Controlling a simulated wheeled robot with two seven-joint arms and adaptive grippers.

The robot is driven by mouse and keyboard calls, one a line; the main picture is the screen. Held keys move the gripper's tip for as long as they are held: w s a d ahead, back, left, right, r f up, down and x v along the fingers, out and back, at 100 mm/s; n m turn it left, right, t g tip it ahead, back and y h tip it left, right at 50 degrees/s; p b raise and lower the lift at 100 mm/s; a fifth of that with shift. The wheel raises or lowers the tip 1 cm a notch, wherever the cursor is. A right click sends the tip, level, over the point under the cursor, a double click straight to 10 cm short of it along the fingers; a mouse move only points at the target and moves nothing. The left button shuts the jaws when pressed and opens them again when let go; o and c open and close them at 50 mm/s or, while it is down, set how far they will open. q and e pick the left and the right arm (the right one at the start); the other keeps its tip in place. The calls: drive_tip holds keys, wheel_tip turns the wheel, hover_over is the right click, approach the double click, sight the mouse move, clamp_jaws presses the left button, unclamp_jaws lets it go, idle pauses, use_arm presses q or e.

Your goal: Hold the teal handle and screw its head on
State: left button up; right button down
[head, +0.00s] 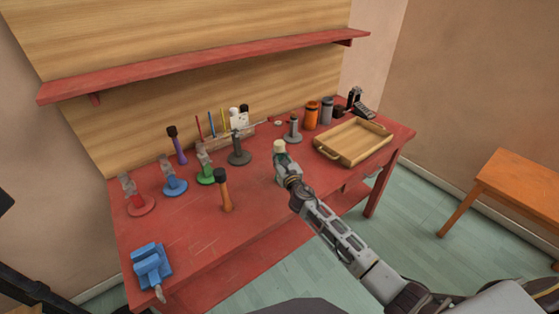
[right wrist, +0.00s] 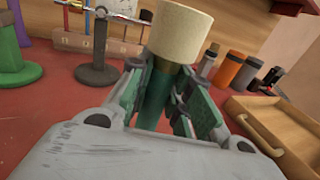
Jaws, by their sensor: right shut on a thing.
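The teal handle (right wrist: 157,92) stands upright between the fingers of my right gripper (right wrist: 160,105), which is shut on it. A cream cylindrical head (right wrist: 180,32) sits on top of the handle, slightly tilted in the wrist view. I cannot tell whether its thread is engaged. In the head view the cream head (head: 279,146) shows above my right gripper (head: 284,170), over the middle of the red bench; the fingers hide much of the handle. My left gripper is not in view; only dark parts show at the left edge.
The red bench (head: 200,245) carries a blue vise (head: 151,266), an orange-handled mallet (head: 225,192), a purple one (head: 178,146) and several coloured stands at left. A wooden tray (head: 354,143) lies right, with orange (head: 311,116) and grey (head: 326,112) cylinders behind. The front middle is clear.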

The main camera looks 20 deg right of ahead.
drive_tip(key=shift+f, duration=0.4)
drive_tip(key=c, duration=1.3)
unclamp_jaws()
drive_tip(key=shift+r, duration=0.15)
drive_tip(key=s, duration=1.2)
drive_tip(key=shift+d, duration=0.2)
